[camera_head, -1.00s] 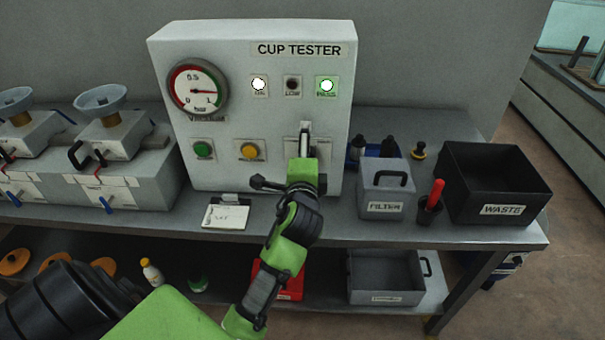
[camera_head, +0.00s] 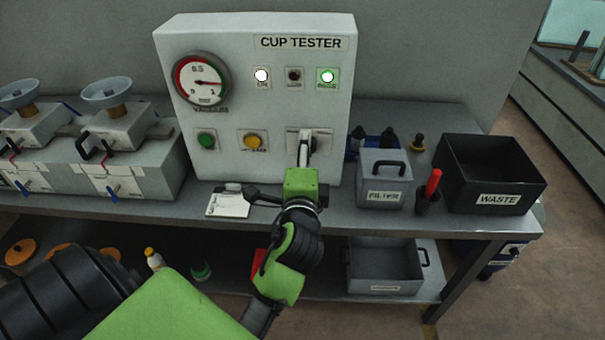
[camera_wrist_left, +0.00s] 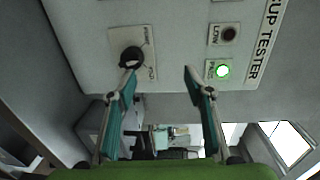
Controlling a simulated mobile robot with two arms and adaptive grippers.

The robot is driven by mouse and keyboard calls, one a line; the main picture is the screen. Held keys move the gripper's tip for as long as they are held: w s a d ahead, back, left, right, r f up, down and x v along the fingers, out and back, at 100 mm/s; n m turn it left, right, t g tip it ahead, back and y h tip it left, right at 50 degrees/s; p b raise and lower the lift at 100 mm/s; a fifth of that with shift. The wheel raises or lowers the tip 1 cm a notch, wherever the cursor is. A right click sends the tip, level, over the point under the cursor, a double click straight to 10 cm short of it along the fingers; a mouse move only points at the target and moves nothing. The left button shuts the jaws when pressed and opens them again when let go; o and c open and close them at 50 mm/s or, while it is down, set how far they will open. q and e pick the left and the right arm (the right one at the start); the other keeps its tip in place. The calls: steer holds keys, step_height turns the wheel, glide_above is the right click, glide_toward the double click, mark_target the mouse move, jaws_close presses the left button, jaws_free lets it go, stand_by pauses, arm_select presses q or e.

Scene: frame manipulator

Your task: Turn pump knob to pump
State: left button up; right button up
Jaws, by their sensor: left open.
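The cup tester (camera_head: 250,105) is a white box with a gauge, buttons and lamps. Its black round pump knob (camera_wrist_left: 131,57) sits on a small labelled plate (camera_wrist_left: 141,80) in the left wrist view; the labels are too small to read surely. My left gripper (camera_head: 304,148) is in front of the plate in the head view and hides most of the knob. In the left wrist view the gripper (camera_wrist_left: 160,70) is open and empty between its fingers. The left-hand fingertip overlaps the knob's lower edge; I cannot tell whether they touch. My right gripper is not in view.
The gauge (camera_head: 202,80) needle points near 1. The white and green lamps (camera_head: 327,77) are lit. A grey filter box (camera_head: 384,190), a cup with a red-handled tool (camera_head: 428,200) and a black waste bin (camera_head: 497,175) stand right.

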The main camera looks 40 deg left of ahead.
arm_select(q)
steer(key=v, duration=0.7)
steer(key=shift+f+b, duration=0.3)
steer(key=shift+b, duration=0.1)
steer(key=shift+a, duration=0.1)
stand_by(0.4)
